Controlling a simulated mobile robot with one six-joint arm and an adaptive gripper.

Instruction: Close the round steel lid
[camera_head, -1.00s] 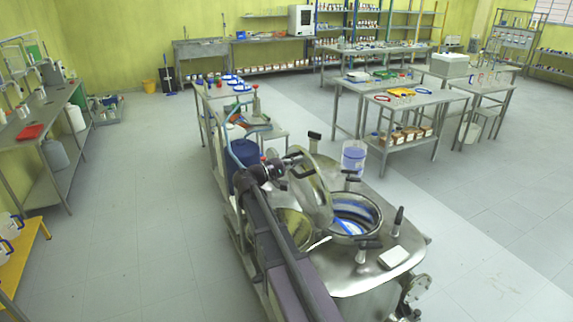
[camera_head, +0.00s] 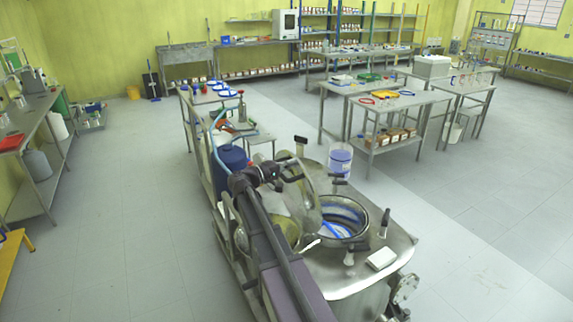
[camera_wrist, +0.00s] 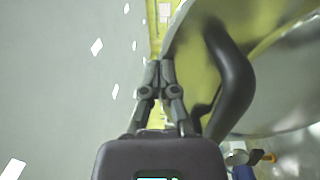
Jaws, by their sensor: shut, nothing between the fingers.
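The round steel lid (camera_head: 307,205) stands open and tilted up beside the round reactor opening (camera_head: 345,219), whose inside shows blue. In the wrist view the lid's grey metal (camera_wrist: 186,32) fills the upper right, and a curved black handle (camera_wrist: 236,82) stands out from it. My gripper (camera_wrist: 160,66) is shut and empty, its fingertips just left of the handle and close to the lid's edge. I cannot tell whether they touch the lid. In the head view my gripper (camera_head: 277,180) is at the lid's left side, and its fingertips are hard to make out.
The steel reactor top (camera_head: 340,275) carries several black-handled clamps and a white block (camera_head: 381,259). A blue drum (camera_head: 232,168) stands behind my arm. A clear bucket (camera_head: 340,159) is behind the opening. Grey floor (camera_head: 480,200) is free to the right.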

